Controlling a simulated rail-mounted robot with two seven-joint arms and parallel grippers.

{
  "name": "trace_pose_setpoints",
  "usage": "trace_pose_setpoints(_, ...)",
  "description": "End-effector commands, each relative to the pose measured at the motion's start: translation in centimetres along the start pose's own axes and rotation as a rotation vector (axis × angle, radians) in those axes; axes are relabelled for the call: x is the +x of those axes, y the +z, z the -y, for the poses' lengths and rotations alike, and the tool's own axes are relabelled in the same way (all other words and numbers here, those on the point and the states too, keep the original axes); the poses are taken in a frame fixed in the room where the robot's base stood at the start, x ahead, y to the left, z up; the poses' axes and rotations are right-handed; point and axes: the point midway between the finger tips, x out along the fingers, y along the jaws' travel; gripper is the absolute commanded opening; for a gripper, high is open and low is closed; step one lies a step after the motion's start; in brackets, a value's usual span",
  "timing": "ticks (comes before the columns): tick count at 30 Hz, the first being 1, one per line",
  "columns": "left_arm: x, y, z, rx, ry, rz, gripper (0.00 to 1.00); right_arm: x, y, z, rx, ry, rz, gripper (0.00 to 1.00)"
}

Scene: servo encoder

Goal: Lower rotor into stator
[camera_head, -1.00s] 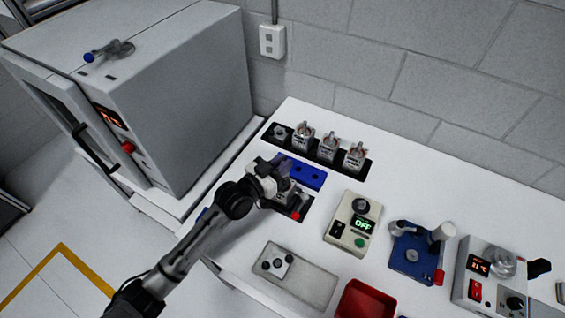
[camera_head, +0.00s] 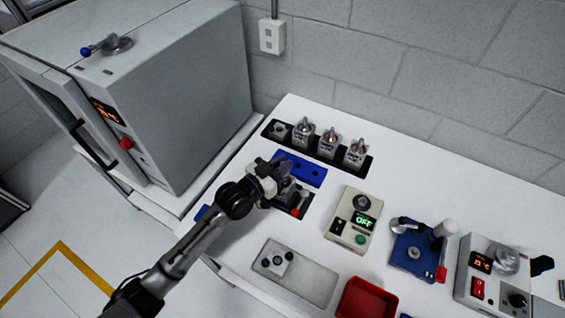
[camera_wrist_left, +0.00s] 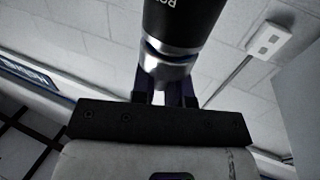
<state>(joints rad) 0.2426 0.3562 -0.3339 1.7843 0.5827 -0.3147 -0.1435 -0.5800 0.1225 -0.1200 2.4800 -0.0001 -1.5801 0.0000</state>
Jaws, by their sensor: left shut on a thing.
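My left gripper (camera_head: 284,180) is over a dark fixture with a red-tipped lever (camera_head: 296,212), left of the table's middle. A grey metal body, likely the stator (camera_head: 285,195), shows just below the fingers, partly covered. I cannot tell how far the rotor is inside it. My right gripper is not in view.
A black rack (camera_head: 318,150) holding several metal units stands behind, near the wall. A blue block with holes (camera_head: 306,170) lies just behind the gripper. A control box reading OFF (camera_head: 352,220), a grey plate (camera_head: 310,285) and a red bin (camera_head: 368,300) are nearby. A large cabinet (camera_head: 190,100) stands left.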

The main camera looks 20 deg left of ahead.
Motion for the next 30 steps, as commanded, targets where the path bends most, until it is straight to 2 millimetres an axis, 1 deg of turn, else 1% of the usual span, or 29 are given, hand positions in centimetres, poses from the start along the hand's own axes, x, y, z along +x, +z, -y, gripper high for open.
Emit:
trace_pose_setpoints(14,0.0,-0.1,0.0,0.001,-0.001,-0.005,0.0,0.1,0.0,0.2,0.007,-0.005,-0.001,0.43)
trace_pose_setpoints(30,0.0,1.5,0.1,0.001,-0.001,-0.004,0.0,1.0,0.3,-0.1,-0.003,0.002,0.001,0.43)
